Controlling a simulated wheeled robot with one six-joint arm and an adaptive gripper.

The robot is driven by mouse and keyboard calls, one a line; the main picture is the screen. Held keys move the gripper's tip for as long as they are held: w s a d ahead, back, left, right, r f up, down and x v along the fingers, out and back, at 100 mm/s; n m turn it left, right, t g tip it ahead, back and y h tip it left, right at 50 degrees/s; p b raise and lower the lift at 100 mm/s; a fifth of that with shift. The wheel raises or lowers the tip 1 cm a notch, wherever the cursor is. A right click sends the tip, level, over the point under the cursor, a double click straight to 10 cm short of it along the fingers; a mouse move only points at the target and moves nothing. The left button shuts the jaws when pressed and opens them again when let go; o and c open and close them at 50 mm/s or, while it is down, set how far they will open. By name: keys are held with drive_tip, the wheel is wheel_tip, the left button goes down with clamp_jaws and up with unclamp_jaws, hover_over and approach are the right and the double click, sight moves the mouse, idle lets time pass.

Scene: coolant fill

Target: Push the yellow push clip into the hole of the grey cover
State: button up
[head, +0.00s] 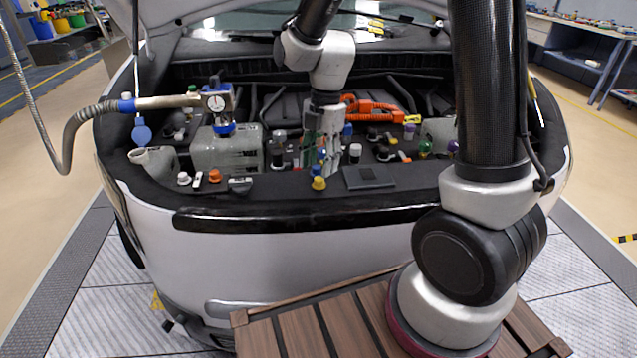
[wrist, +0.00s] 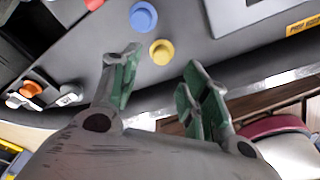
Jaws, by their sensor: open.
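The yellow push clip (head: 319,184) has a round head and sits on the grey cover (head: 275,187) at the front edge of the engine bay. In the wrist view the clip (wrist: 161,52) shows just beyond and between my fingertips. My gripper (head: 321,170) points down over the front of the bay, right by the clip. Its fingers are spread with green pads, and nothing is between them in the wrist view (wrist: 158,75). I cannot tell how deep the clip sits, and its hole is hidden.
A blue clip (wrist: 143,17) is close beside the yellow one. A dark flat box (head: 369,177) lies to the right. Orange (head: 214,176) and white caps are to the left. A hose with a gauge (head: 215,103) and an orange cable (head: 372,108) lie behind.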

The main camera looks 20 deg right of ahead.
sight(319, 178)
wheel_tip(319, 178, down, 6)
drive_tip(key=shift+r, duration=0.2)
drive_tip(key=shift+c, duration=0.5)
drive_tip(key=c, duration=0.5)
